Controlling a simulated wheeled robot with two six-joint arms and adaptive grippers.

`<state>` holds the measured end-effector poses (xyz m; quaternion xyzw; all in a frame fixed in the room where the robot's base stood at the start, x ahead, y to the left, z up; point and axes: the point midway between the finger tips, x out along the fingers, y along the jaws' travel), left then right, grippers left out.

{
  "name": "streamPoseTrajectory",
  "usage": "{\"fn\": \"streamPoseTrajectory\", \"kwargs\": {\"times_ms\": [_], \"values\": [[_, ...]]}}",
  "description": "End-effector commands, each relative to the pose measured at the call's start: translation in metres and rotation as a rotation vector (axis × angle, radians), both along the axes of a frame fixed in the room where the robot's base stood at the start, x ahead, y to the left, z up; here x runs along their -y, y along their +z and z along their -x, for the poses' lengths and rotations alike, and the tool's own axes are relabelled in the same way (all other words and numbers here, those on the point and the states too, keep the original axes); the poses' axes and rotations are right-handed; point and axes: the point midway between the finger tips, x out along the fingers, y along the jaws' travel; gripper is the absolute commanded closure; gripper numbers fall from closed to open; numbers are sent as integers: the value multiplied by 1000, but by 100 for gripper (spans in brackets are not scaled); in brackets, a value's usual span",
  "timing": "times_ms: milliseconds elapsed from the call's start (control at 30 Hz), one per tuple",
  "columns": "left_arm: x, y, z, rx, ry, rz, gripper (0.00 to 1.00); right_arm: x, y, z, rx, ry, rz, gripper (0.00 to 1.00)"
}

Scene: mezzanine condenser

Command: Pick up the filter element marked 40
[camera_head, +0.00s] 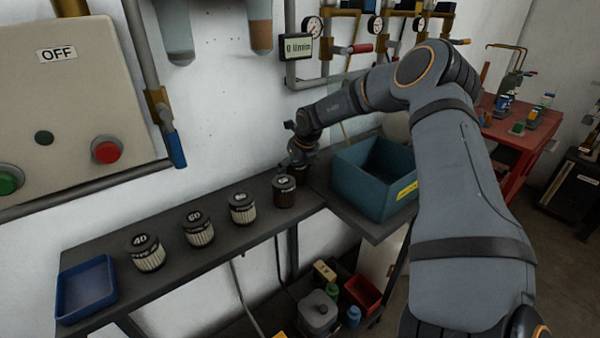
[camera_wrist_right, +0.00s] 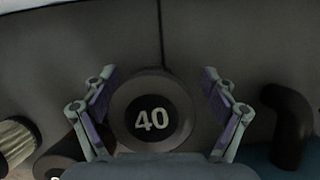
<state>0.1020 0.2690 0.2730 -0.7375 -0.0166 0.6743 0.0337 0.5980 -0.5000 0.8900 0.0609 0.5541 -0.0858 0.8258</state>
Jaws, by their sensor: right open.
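In the right wrist view a round dark cap marked 40 (camera_wrist_right: 152,118) sits between the two open fingers of my right gripper (camera_wrist_right: 158,105). There is a gap on each side of it. In the head view my right gripper (camera_head: 304,158) is low over the right end of the dark shelf, left of the blue bin, and largely hides what is under it. A pleated filter element (camera_head: 148,254) at the left of the shelf also looks marked 40. My left gripper is not in view.
Two pleated filters (camera_head: 199,230) (camera_head: 242,210) and a dark brown one (camera_head: 284,192) stand in the row on the shelf (camera_head: 185,274). A blue tray (camera_head: 87,288) is at its left end, a blue bin (camera_head: 358,188) right of my gripper. A dark elbow shape (camera_wrist_right: 288,120) is right of the fingers.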

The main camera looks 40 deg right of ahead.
Motion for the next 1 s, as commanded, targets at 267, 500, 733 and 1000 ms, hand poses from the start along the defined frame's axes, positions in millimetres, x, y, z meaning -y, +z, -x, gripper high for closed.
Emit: {"fn": "streamPoseTrajectory", "kwargs": {"times_ms": [267,500,733,1000], "values": [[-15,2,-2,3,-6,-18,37,0,1,0,0,1,0,46],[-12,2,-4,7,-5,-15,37,0,0,0,-2,1,0,77],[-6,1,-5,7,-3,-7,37,0,1,1,-2,2,0,77],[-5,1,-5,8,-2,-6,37,0,22,-1,2,2,0,77]]}}
